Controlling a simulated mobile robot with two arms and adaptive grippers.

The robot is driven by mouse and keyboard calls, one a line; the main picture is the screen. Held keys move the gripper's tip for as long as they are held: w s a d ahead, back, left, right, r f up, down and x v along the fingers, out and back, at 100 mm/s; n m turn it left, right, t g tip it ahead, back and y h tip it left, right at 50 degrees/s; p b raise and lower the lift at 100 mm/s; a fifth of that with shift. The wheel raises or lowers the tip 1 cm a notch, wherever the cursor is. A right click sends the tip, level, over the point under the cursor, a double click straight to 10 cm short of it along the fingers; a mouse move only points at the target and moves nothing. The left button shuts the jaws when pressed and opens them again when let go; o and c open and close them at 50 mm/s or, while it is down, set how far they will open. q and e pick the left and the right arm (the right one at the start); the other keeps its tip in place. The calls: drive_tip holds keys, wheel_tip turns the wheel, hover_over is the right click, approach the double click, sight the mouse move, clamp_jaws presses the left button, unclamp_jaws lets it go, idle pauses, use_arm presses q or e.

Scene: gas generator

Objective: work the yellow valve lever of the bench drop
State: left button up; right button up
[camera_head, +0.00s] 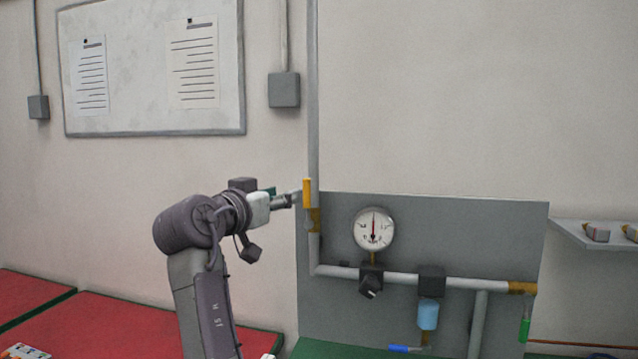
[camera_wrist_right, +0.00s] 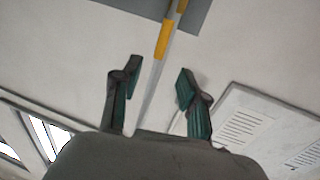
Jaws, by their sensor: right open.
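The yellow valve lever (camera_head: 307,192) hangs along the vertical grey pipe, just above a brass-coloured fitting (camera_head: 314,220) at the panel's top left corner. My right gripper (camera_head: 293,198) comes in from the left, its tips close to the lever in the head view. I cannot tell there whether they touch it. In the right wrist view, my gripper (camera_wrist_right: 159,70) is open and empty. The lever (camera_wrist_right: 164,38) lies just past the fingertips, roughly in line with the gap. My left gripper is not in view.
A grey panel (camera_head: 440,235) carries a pressure gauge (camera_head: 374,229), horizontal pipe (camera_head: 400,278), black knob (camera_head: 371,284), and blue filter bowl (camera_head: 428,314). A blue handle (camera_head: 404,348) and green handle (camera_head: 525,329) sit lower. A shelf (camera_head: 590,237) juts out right. The wall above is bare.

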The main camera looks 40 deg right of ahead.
sight(305, 182)
drive_tip(key=d+p, duration=0.1)
drive_tip(key=w+d+r+p, duration=0.1)
drive_tip(key=d, duration=0.1)
drive_tip(key=w+d+p, duration=0.1)
drive_tip(key=shift+w+d+r, duration=0.25)
drive_tip(key=shift+d, duration=0.05)
drive_tip(key=x, duration=0.2)
drive_tip(key=p+x, duration=0.1)
drive_tip(key=x, duration=0.1)
drive_tip(key=shift+f, duration=0.2)
drive_tip(key=shift+w+d+p, duration=0.35)
drive_tip(key=shift+d+p, duration=0.2)
drive_tip(key=shift+d, duration=0.1)
drive_tip(key=shift+w+d+f, duration=0.1)
drive_tip(key=shift+w+d, duration=0.1)
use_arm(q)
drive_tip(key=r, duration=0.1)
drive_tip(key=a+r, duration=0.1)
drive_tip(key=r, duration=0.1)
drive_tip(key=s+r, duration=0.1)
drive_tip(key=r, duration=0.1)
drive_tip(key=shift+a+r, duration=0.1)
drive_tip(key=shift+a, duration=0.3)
use_arm(e)
drive_tip(key=shift+a, duration=0.1)
clamp_jaws()
